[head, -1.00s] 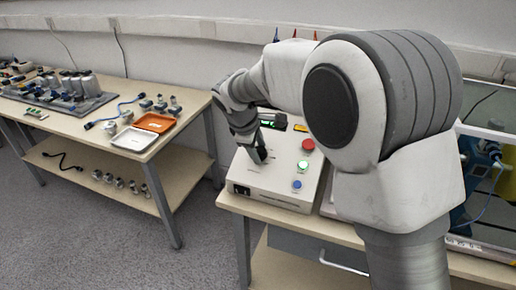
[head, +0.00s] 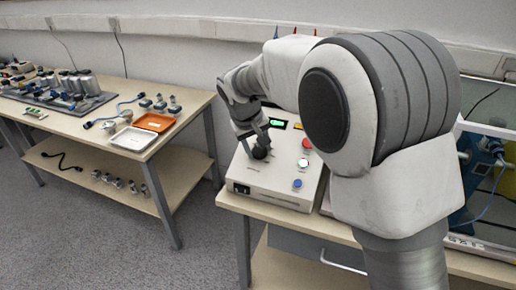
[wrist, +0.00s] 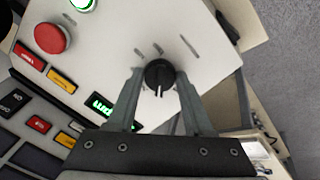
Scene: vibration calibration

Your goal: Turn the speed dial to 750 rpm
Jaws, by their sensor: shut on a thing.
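The speed dial (head: 260,152) is a round black knob on the sloped top of a white control box (head: 285,196). In the wrist view the dial (wrist: 159,74) has a white pointer line towards my gripper's palm, and tick marks lie around it on the panel. My gripper (wrist: 159,78) is over the panel, with one finger on each side of the dial, shut on it. My gripper (head: 257,147) also shows in the head view. A lit green display (head: 277,123) sits behind the dial; its digits are unreadable.
A red button (head: 306,144), a green-ringed button (head: 303,162) and a blue button (head: 297,184) are right of the dial. A table (head: 180,138) with an orange tray (head: 155,122) and a white tray (head: 133,139) stands left, across a floor gap.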

